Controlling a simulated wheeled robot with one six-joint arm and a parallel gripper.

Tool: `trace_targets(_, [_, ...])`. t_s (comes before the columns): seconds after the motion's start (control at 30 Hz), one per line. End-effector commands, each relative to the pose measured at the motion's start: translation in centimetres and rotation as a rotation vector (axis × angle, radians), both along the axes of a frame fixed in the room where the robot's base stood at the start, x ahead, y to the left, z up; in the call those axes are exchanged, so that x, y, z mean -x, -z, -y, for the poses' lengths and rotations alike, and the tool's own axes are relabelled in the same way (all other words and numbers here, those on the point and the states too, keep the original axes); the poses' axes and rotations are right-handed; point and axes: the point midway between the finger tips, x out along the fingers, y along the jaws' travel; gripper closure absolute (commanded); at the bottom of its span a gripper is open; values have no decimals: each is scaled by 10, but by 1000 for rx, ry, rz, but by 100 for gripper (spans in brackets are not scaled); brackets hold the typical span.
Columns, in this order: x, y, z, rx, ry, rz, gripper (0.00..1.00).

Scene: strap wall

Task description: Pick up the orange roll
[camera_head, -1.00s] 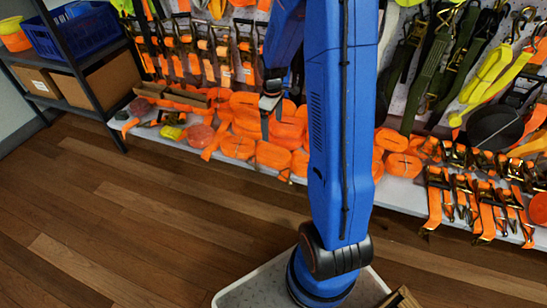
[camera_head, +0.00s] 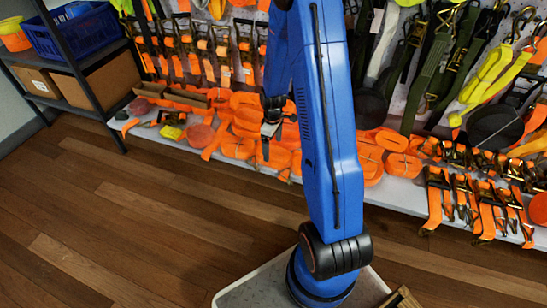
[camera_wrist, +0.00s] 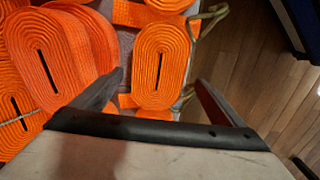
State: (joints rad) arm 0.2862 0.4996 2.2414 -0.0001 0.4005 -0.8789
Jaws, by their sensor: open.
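Several orange rolls of flat webbing lie on the pale shelf. In the wrist view one oval orange roll (camera_wrist: 148,62) with a dark slot in its middle shows between and beyond the fingertips of my gripper (camera_wrist: 158,82). The fingers are apart, with nothing gripped; I cannot tell how far above the roll they are. Another orange roll (camera_wrist: 45,55) lies to the left, partly behind the left finger. In the head view my gripper (camera_head: 268,140) is over the orange rolls (camera_head: 238,147), and my arm hides part of the row.
Ratchet straps (camera_head: 465,195) lie on the shelf at right, and more straps hang on the wall behind. A dark rack with a blue crate (camera_head: 75,32) and cardboard boxes stands at left. The wooden floor (camera_head: 130,220) in front is clear.

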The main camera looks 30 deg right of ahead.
Motion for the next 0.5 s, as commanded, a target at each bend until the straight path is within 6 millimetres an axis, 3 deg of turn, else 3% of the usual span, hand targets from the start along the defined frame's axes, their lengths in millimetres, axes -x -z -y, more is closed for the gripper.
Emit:
trace_targets(0.17, [1,9,1,-1,0,-2,7])
trace_targets(0.5, [1,48,4,-1,-1,-1,7])
